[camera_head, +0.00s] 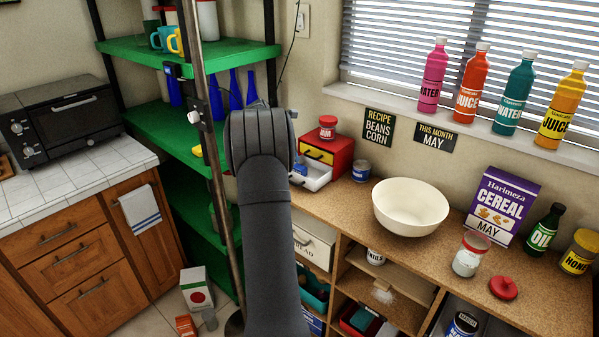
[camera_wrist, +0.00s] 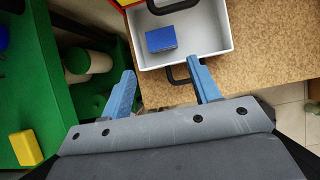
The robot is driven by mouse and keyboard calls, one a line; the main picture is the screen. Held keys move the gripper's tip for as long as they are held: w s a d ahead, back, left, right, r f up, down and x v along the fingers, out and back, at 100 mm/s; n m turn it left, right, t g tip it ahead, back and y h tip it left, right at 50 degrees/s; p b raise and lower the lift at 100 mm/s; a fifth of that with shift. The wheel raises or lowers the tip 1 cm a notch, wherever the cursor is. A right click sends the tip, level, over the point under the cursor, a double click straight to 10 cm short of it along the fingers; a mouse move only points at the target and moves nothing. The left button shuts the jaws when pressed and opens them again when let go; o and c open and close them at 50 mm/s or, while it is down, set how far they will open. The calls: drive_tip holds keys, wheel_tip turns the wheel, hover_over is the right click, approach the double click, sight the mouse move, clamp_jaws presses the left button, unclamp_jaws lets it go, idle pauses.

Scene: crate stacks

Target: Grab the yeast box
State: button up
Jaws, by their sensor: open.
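A small blue box (camera_wrist: 174,39) lies inside an open white drawer (camera_wrist: 213,43) in the wrist view. No label can be read, so I cannot confirm that it is the yeast box. In the head view the blue box (camera_head: 300,168) shows small in the same drawer (camera_head: 318,178) of a red and yellow cabinet (camera_head: 337,150). My gripper (camera_wrist: 160,70) is open and empty, with its two blue fingers spread apart at the drawer's front edge, short of the box. In the head view my arm hides the fingers.
A dark drawer handle (camera_wrist: 180,76) sits between the fingers. A green shelf (camera_wrist: 40,85) with a yellow block (camera_wrist: 26,148) is at the left. The wooden counter (camera_head: 345,197) holds a blue can (camera_head: 361,171) and a white bowl (camera_head: 410,212) to the right.

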sight(299, 167)
drive_tip(key=x, duration=0.4)
drive_tip(key=shift+d+x, duration=0.15)
drive_tip(key=shift+x, duration=1.2)
drive_tip(key=shift+d+x, duration=0.15)
drive_tip(key=shift+x, duration=1.2)
drive_tip(key=shift+r, duration=0.2)
drive_tip(key=c, duration=0.8)
drive_tip(key=shift+o, duration=0.2)
